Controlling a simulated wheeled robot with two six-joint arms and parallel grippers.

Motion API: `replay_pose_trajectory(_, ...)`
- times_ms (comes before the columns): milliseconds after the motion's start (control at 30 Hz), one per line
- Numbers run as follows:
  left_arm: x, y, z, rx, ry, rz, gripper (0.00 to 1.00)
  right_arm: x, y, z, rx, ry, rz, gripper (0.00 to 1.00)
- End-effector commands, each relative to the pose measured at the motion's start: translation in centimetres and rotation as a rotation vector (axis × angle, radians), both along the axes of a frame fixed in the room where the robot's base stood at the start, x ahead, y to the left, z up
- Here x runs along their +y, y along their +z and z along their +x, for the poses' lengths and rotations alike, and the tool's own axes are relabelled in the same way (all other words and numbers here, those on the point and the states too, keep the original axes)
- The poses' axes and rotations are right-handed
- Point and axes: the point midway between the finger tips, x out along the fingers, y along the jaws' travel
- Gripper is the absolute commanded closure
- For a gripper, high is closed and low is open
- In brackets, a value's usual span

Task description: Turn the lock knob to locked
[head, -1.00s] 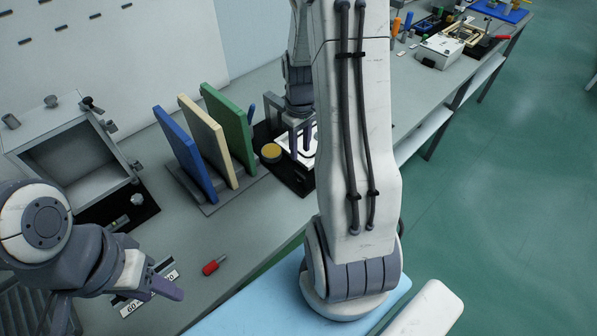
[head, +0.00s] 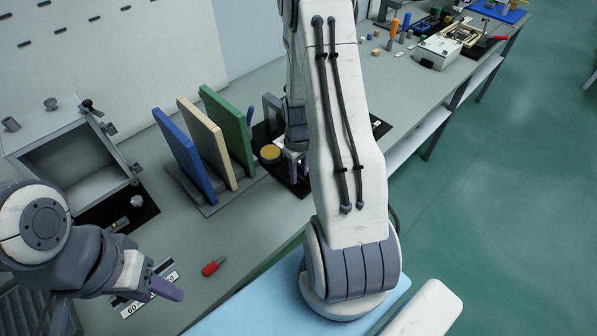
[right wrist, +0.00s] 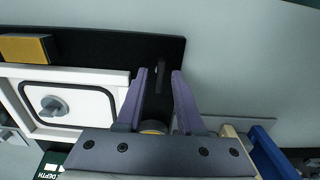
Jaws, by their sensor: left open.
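A grey knob (right wrist: 55,106) with a raised grip sits on a white panel (right wrist: 105,80) with a black outline in the right wrist view; it looks like the lock knob. My right gripper (right wrist: 160,78) is open beside the panel, its purple fingers apart, with a dark base and part of a yellow round cap (right wrist: 152,128) showing between them. In the head view the right gripper (head: 293,168) is beside that yellow cap (head: 270,153), and gripper and arm hide the panel. My left gripper (head: 165,287) is open and empty at lower left, over the bench.
Blue (head: 186,155), cream (head: 208,143) and green (head: 227,130) boards stand upright in a rack left of the right gripper. An open grey box (head: 85,165) is farther left. A red-handled item (head: 213,266) lies on the bench. A white box (head: 440,50) stands at the far right.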

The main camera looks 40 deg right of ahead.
Motion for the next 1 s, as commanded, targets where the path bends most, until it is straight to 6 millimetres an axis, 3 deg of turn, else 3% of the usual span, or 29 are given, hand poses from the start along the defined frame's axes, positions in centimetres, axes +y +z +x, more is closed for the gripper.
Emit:
replay_pose_trajectory(33, 0.00, 0.00, 0.00, 0.000, 0.000, 0.000, 0.50, -0.01, 0.01, 0.00, 0.000, 0.000, 0.000, 0.86)
replay_pose_trajectory(67, 0.00, 0.00, 0.00, 0.000, 0.000, 0.000, 0.50, -0.01, 0.02, 0.00, 0.000, 0.000, 0.000, 0.97)
replay_pose_trajectory(100, 0.00, 0.00, 0.00, 0.000, 0.000, 0.000, 0.50, -0.01, 0.02, 0.00, 0.000, 0.000, 0.000, 1.00)
replay_pose_trajectory(567, 0.00, 0.07, 0.01, 0.000, 0.000, 0.000, 0.50, -0.03, 0.08, 0.01, 0.000, -0.064, 0.000, 1.00)
replay_pose_trajectory(1000, 0.00, 0.32, 0.00, 0.000, 0.000, 0.000, 0.50, -0.04, 0.14, 0.06, -0.001, -0.413, 0.000, 1.00)
